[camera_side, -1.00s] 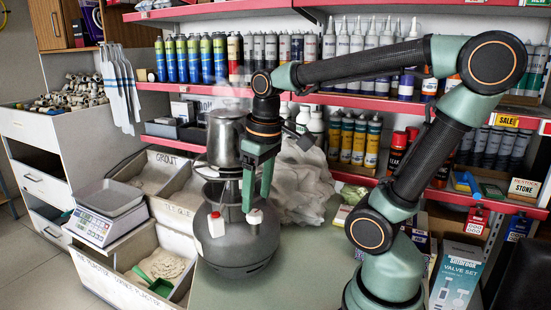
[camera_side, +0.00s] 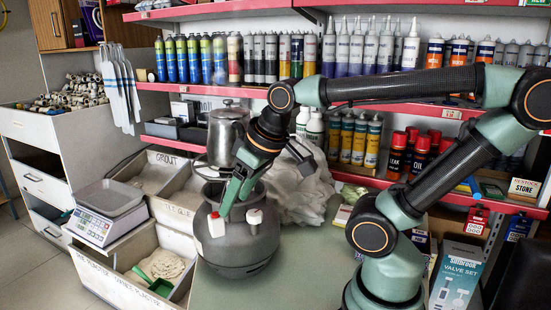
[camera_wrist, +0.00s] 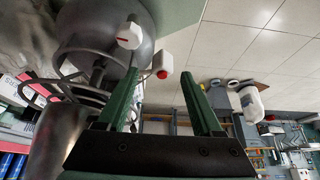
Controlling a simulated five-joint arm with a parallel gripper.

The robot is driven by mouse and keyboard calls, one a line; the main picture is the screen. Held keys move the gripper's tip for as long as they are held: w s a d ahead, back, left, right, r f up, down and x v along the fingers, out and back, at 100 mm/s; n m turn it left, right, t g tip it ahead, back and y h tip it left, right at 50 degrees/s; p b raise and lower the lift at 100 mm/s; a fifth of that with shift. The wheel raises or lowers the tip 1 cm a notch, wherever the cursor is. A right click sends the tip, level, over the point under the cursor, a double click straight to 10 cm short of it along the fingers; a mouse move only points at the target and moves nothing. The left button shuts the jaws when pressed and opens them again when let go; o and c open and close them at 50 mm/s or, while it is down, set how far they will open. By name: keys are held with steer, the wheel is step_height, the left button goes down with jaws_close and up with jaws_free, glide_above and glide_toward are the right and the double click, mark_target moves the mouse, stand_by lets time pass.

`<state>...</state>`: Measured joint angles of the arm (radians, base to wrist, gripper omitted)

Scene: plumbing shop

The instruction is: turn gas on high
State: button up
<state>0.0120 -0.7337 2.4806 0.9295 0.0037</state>
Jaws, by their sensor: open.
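A grey gas cylinder (camera_side: 240,255) stands on the counter with a burner and a metal pot (camera_side: 227,135) on top. On its front are a white box (camera_side: 216,226) with a red button and, right of it, a white knob (camera_side: 254,217). In the wrist view the knob (camera_wrist: 130,36) shows a red line, and the box (camera_wrist: 166,62) shows its red button. My gripper (camera_side: 224,211) is tilted, with its fingertips near the box. In the wrist view my gripper (camera_wrist: 161,78) is open and empty, with the box just beyond the tips. Whether they touch cannot be told.
A crumpled white cloth (camera_side: 300,185) lies right of the cylinder. Bins of powder (camera_side: 160,265) and a scale (camera_side: 100,215) stand at left. Shelves of tubes and cans (camera_side: 350,140) stand close behind. The counter (camera_side: 320,265) right of the cylinder is clear.

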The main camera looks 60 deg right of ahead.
mark_target(254, 213)
steer(key=s+d+r+m+g, duration=0.2)
steer(key=d+r+m+g, duration=0.15)
steer(key=m, duration=0.25)
steer(key=shift+w+d+f, duration=0.2)
steer(key=shift+f, duration=1.5)
steer(key=shift+w+d+f, duration=0.15)
steer(key=shift+w+f, duration=0.05)
steer(key=shift+f, duration=1.55)
steer(key=shift+w+d+f, duration=0.2)
steer(key=shift+f, duration=1.5)
steer(key=shift+c, duration=0.3)
steer(key=c, duration=0.6)
steer(key=shift+n, duration=0.3)
